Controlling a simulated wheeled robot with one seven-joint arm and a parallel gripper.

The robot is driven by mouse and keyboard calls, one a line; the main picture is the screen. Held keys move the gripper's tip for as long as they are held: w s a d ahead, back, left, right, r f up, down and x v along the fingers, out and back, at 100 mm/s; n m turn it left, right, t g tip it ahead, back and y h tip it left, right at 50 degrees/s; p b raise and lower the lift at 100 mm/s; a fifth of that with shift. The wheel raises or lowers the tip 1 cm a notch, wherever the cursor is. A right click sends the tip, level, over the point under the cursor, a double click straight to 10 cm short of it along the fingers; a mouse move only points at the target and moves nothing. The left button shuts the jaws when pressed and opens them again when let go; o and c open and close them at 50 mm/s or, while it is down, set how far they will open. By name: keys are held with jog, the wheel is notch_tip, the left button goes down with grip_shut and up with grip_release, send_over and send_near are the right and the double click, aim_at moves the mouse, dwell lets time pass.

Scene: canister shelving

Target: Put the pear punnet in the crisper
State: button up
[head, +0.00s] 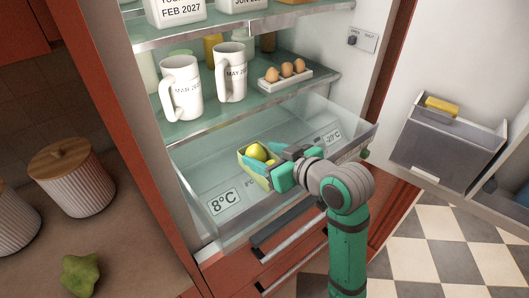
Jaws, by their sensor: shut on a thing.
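The pear punnet (246,164) is a small yellow-green tray with a rounded yellow-green pear (257,151) in it. My gripper (273,172) is shut on the punnet's right side, and the fingers hide part of it. The crisper (206,208) is a clear drawer pulled out at the bottom of the fridge, with an "8°C" label inside. The punnet shows within the drawer's outline, over its floor. I cannot tell whether it touches the floor.
Two white jugs (181,92) and an egg tray (286,78) stand on the glass shelf above. The fridge door (451,140) is open at right, with a grey bin on it. The counter at left holds ribbed canisters (72,181) and a green star-shaped fruit (80,273). The drawer's left part is clear.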

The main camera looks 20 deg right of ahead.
jog(key=shift+f, duration=0.1)
jog(key=o, duration=1.3)
jog(key=shift+o, duration=0.2)
jog(key=shift+w, duration=0.1)
jog(key=shift+r, duration=0.5)
jog(key=v, duration=1.2)
jog(key=shift+r, duration=0.15)
jog(key=shift+a, duration=0.1)
